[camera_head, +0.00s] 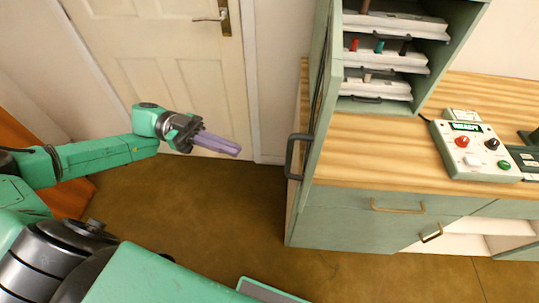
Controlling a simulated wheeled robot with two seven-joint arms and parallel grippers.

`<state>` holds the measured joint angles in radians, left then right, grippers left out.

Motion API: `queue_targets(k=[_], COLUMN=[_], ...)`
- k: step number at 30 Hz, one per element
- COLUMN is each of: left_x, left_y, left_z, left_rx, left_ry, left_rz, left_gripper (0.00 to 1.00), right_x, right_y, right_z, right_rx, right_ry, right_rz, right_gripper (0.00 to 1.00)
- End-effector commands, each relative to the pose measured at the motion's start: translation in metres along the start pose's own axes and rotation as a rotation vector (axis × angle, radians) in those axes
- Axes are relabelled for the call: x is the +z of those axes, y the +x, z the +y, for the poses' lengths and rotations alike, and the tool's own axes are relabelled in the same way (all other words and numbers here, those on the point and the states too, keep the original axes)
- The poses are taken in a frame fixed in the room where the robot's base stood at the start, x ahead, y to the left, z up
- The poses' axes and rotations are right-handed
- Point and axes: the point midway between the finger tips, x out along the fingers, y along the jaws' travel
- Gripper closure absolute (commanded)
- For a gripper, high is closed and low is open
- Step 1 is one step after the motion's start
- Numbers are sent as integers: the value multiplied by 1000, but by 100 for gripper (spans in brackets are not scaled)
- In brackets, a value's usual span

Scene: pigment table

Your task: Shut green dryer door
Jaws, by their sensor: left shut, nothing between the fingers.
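The green dryer (464,28) stands on the wooden counter at upper right, its front open onto trays on several levels. Its green door (323,90) is swung open and seen nearly edge-on at the dryer's left side. A dark bar handle (290,156) is at the door's lower left. My left gripper (226,146) has its pale purple fingers shut and empty. It hangs over the open floor to the left of the handle, clearly apart from it. My right gripper is not in view.
The counter (400,157) has green drawers below. A control box (474,150) with red, black and green knobs sits on it at right. A cream room door (180,60) is behind my left arm. Brown floor (230,215) between arm and counter is clear.

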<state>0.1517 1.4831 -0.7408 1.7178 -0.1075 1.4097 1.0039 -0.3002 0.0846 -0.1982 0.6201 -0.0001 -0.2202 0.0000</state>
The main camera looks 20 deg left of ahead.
Motion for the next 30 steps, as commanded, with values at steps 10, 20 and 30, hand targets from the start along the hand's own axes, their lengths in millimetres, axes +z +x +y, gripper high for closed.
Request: queue_targets(k=[10, 20, 30], left_x=[-5, 0, -1], left_y=[74, 93, 97], left_z=[0, -1, -1], left_rx=[0, -2, -9], left_ry=[4, 3, 3], left_rz=[3, -1, 0], left_gripper=[100, 100, 100], right_x=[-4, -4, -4], right_y=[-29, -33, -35], right_z=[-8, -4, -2], right_rx=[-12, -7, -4], right_ry=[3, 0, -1], right_rz=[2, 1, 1], right_gripper=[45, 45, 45])
